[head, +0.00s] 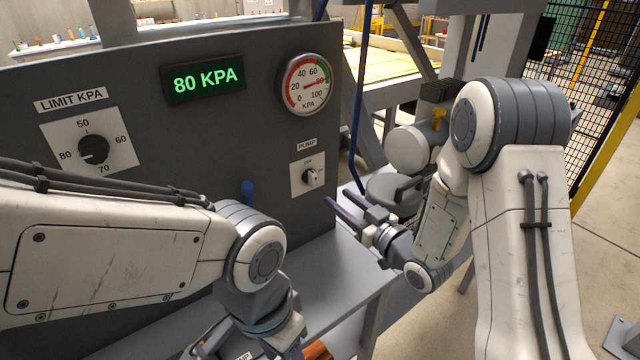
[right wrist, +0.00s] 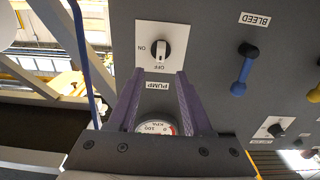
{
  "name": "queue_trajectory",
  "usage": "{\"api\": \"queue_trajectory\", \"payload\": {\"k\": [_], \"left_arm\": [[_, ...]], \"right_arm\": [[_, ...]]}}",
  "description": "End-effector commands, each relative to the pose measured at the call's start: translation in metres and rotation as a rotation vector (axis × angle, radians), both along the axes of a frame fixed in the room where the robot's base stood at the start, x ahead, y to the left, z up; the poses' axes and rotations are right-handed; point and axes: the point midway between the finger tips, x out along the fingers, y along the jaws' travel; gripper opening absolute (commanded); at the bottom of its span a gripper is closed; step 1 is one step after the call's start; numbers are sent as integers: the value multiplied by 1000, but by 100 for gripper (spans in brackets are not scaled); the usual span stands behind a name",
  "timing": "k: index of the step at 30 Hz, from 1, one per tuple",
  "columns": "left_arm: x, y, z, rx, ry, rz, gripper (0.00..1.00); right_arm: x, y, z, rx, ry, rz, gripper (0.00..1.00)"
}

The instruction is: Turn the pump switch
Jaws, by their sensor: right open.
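The pump switch (head: 311,178) is a dark knob with a light pointer on a white plate, under the PUMP label on the grey panel. It also shows upside down in the right wrist view (right wrist: 161,49), where its pointer is toward OFF and ON is to one side. My right gripper (head: 343,201) is open and empty, its purple fingers toward the plate but apart from the knob. The fingers also show in the right wrist view (right wrist: 160,73), either side of the PUMP label. My left gripper is mostly cut off at the bottom of the head view; its fingers are hidden.
The display (head: 203,79) reads 80 KPA, and a round gauge (head: 306,85) sits above the switch. The limit dial (head: 93,149) is at the left. A blue-handled bleed lever (right wrist: 241,75) is beside the switch. A grey ledge (head: 345,270) juts out below the panel.

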Motion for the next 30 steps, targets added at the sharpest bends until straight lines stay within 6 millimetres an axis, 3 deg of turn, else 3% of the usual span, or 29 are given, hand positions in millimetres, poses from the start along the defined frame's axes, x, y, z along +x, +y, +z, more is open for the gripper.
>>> {"api": "queue_trajectory", "payload": {"k": [12,26,30], "left_arm": [[0,0,24,0,0,0,50],[0,0,26,0,0,0,50],[0,0,26,0,0,0,50]], "right_arm": [[59,45,2,-2,-1,2,50],[72,54,0,-2,1,1,50],[71,53,0,-2,1,1,0]]}}
